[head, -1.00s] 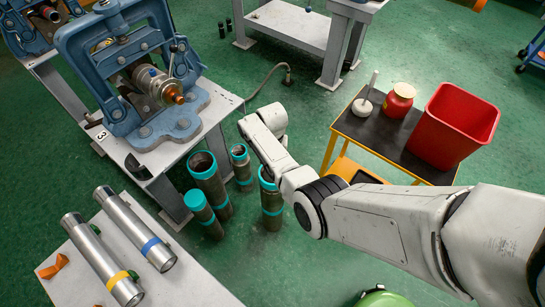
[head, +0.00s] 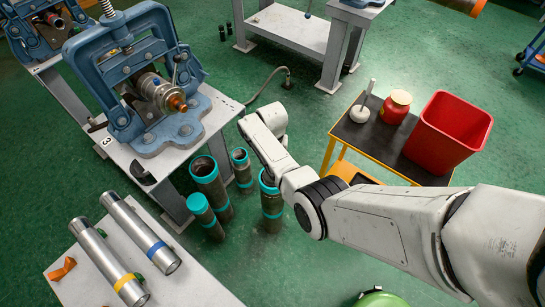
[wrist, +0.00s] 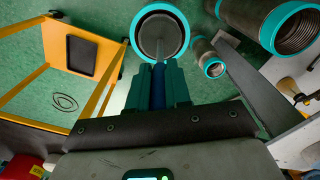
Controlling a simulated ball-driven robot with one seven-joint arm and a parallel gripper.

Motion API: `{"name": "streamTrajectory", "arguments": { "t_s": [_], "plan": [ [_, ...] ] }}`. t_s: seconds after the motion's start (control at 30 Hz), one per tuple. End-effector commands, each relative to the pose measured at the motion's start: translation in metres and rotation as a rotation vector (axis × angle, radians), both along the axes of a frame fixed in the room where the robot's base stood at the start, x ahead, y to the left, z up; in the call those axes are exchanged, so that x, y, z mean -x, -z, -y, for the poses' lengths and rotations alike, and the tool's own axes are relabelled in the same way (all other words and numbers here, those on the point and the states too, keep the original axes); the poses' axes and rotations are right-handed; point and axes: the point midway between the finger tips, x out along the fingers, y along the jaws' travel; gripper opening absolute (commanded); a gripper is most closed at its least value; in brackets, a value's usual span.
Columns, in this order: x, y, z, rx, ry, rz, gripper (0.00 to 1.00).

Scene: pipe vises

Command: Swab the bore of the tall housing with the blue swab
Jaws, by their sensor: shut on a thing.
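My gripper (wrist: 158,76) is shut on the blue handle of the swab (wrist: 159,88), between its teal fingers. In the wrist view a thin grey rod runs from the handle into the open mouth of a teal-rimmed housing (wrist: 181,35). The swab's far end is not clear inside the dark bore. In the head view this appears to be the upright housing (head: 272,216) on the floor under my wrist; my arm covers part of its top. My gripper and the swab are hidden there.
Other teal-rimmed housings (head: 211,183) stand close on the left. At right, a yellow-framed cart (head: 345,133) carries a red bin (head: 440,138), a red jar (head: 395,108) and a white-based rod (head: 361,112).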

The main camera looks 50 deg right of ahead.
Motion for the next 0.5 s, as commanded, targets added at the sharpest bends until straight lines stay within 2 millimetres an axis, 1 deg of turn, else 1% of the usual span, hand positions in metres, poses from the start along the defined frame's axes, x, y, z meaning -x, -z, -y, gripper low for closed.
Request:
{"name": "streamTrajectory", "arguments": {
  "t_s": [0.03,0.5],
  "plan": [
    [0.0,-0.005,0.0,0.001,0.0,0.001,0.0],
    [0.0,-0.026,0.0,0.001,0.0,0.001,0.0]
  ]
}}
